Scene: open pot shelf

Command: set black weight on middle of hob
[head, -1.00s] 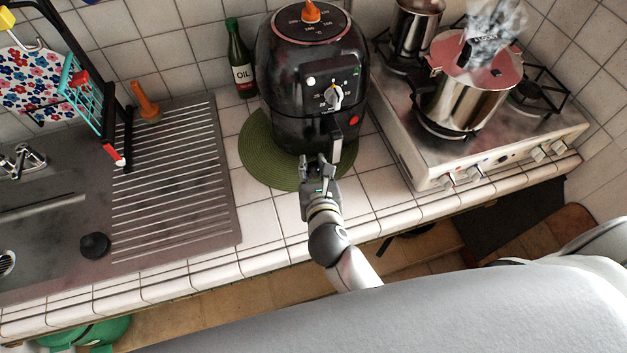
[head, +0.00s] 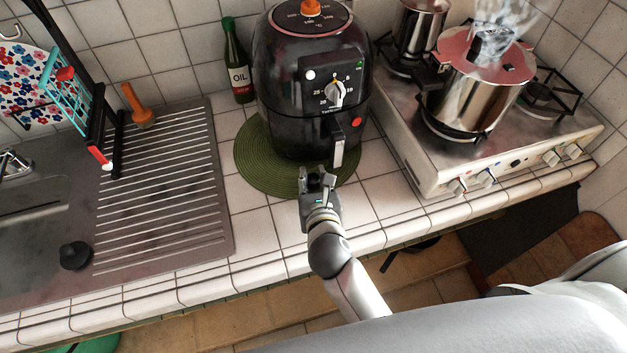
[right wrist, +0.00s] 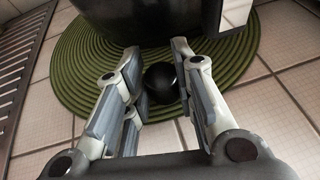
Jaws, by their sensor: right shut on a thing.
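A small round black weight (right wrist: 161,82) sits between the fingers of my right gripper (right wrist: 160,88) in the right wrist view. The gripper is shut on it. In the head view my right gripper (head: 317,178) is at the front edge of the green mat, just before the air fryer handle; the weight shows there only as a dark spot. The hob (head: 415,135) is at the right, with a steaming pot (head: 465,95) at its front and a smaller pot (head: 418,35) behind. My left gripper is not in view.
The black air fryer (head: 290,100) stands on the round green mat (head: 252,165), with an oil bottle (head: 238,62) beside it. The sink drainboard (head: 170,190) and a black plug (head: 75,256) are at left. Tiled counter (head: 375,205) is clear between gripper and hob.

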